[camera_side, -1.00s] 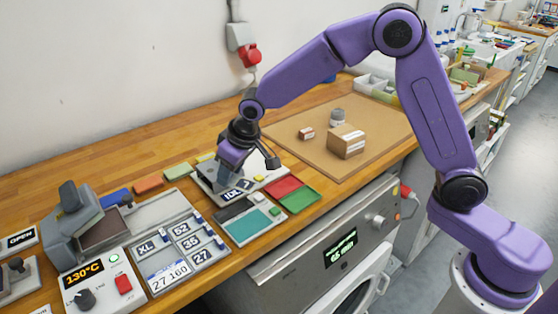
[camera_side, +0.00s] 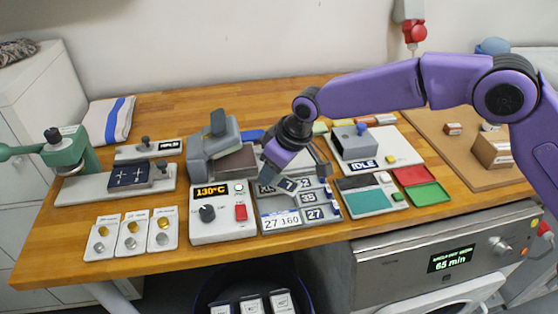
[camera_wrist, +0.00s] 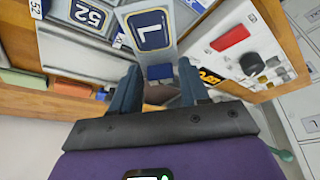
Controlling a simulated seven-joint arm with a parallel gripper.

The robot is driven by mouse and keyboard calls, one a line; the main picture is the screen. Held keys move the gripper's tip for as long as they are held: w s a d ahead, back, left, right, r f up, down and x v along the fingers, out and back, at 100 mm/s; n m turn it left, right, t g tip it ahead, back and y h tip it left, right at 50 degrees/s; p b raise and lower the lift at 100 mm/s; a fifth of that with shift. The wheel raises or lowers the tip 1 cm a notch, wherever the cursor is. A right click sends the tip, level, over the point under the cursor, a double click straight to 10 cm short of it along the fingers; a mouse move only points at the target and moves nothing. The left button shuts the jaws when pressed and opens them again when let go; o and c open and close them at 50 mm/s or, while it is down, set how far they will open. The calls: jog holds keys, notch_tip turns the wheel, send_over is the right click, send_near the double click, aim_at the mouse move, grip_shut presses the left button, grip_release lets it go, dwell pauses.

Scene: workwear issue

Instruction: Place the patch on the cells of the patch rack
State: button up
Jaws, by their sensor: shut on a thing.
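My gripper (camera_side: 279,176) is shut on a patch (camera_side: 288,186), a small grey tile with a dark blue face marked 7. It holds the patch tilted over the patch rack (camera_side: 334,204), the grey tray right of the temperature unit. In the wrist view the patch (camera_wrist: 152,30) sticks out beyond my fingertips (camera_wrist: 160,84), its mark turned around. The rack carries dark blue pieces marked 52 (camera_side: 304,183), 35 (camera_side: 308,198) and 27 (camera_side: 314,213), plus a partly hidden one (camera_side: 267,189) at left. A white plate reading 27 160 (camera_side: 281,221) is at its front. Contact between patch and rack cannot be told.
The temperature unit (camera_side: 222,226) reading 130°C stands close left, a grey press (camera_side: 208,150) behind it. Right are the grey device (camera_side: 356,143) with the IDLE display, a teal pad (camera_side: 368,200), and red (camera_side: 409,176) and green (camera_side: 427,194) trays. Bare wood lies in front.

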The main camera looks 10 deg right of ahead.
aim_at(278, 181)
jog(key=shift+f, duration=2.6)
jog(key=shift+f, duration=0.2)
jog(key=o, duration=1.2)
jog(key=v, duration=1.7)
jog(key=shift+s+d+r, duration=0.1)
jog(key=shift+r, duration=0.1)
jog(key=s+d+f+n+g+h, duration=0.1)
jog(key=s+d, duration=0.9)
jog(key=d, duration=0.1)
jog(key=s+d+f+n+g+h, duration=0.1)
jog(key=s+d, duration=0.9)
jog(key=d, duration=0.1)
jog(key=s+d+f+n+g, duration=0.1)
jog(key=s+d, duration=1)
jog(key=shift+d+f+n+h, duration=0.25)
jog(key=shift+d+n+h, duration=0.05)
jog(key=shift+d+h, duration=0.1)
